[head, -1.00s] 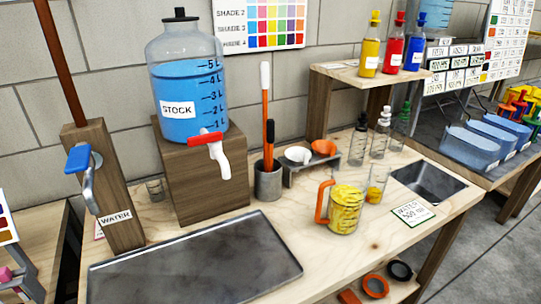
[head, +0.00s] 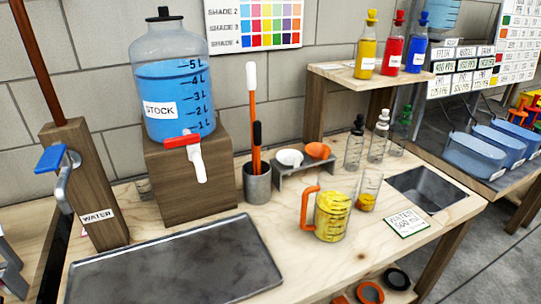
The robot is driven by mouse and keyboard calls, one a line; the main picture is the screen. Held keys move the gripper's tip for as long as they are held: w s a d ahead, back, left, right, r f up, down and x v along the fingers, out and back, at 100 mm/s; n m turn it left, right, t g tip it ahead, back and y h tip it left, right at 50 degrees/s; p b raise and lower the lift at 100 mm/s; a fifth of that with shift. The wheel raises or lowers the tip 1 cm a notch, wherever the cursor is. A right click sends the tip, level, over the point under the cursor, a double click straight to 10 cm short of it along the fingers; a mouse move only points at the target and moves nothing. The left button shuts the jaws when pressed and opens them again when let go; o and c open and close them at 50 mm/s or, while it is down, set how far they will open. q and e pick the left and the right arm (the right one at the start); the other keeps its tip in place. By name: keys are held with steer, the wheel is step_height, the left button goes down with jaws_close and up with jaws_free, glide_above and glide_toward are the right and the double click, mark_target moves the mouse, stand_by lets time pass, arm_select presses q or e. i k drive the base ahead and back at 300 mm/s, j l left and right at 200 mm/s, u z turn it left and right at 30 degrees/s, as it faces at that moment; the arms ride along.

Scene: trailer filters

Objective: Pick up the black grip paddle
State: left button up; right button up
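The black grip paddle (head: 257,135) stands upright in a grey cup (head: 257,186) on the wooden bench. Its black grip is at the top and an orange shaft shows below it; its lower end is hidden inside the cup. A taller paddle with a white grip (head: 250,76) and an orange shaft stands in the same cup, close beside and behind it. Neither of my grippers is in view.
A blue stock jar (head: 172,97) on a wooden block (head: 190,183) stands left of the cup. A small stand (head: 304,170) with white and orange scoops is just right. A yellow-filled jug (head: 331,218) and metal tray (head: 175,265) are in front.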

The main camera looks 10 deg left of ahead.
mark_target(257, 126)
steer(key=i+l, duration=0.1)
steer(key=l, duration=0.3)
steer(key=i+l+u, duration=0.1)
steer(key=l, duration=0.25)
steer(key=i+l, duration=0.15)
steer(key=l, duration=0.25)
steer(key=u, duration=0.05)
